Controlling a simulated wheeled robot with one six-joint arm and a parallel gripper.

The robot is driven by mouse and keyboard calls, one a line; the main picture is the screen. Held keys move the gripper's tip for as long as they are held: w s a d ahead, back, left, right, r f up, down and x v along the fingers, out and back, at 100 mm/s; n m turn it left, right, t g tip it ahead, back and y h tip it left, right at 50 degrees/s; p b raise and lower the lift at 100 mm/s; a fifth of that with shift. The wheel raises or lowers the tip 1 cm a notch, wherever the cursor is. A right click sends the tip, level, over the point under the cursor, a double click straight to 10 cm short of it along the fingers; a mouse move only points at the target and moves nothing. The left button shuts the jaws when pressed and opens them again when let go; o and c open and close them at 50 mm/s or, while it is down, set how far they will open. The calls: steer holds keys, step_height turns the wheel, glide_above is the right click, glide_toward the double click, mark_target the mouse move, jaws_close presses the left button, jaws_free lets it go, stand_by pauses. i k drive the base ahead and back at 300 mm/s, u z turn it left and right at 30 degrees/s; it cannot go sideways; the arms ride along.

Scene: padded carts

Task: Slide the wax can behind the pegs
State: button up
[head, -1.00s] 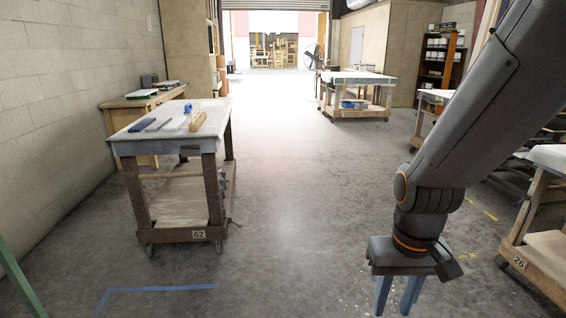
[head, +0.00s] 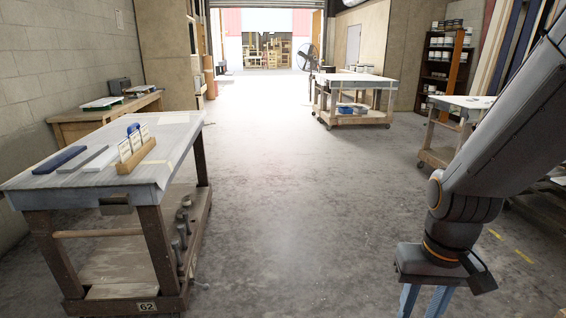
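No wax can is plainly identifiable. Several dark upright peg-like pieces (head: 183,226) stand along the right side of the lower shelf of the padded cart (head: 45,186) numbered 62, at the left. Whether these are the task's pegs I cannot tell. My gripper (head: 424,301) hangs at the lower right over the floor, well apart from the cart. Its two blue fingers are spaced apart with nothing seen between them; their tips are cut off by the frame's bottom edge.
The cart top holds a blue bar (head: 58,159), a grey bar (head: 102,158) and a wooden rack (head: 137,156) with white cards. A wooden desk (head: 72,128) stands behind. Another cart (head: 352,80) stands farther back. The middle floor (head: 285,200) is clear.

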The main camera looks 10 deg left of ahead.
mark_target(179, 212)
steer(key=u, duration=0.7)
steer(key=i, duration=1.8)
steer(key=z, duration=1.25)
steer(key=i, duration=1.75)
steer(key=u, duration=1.75)
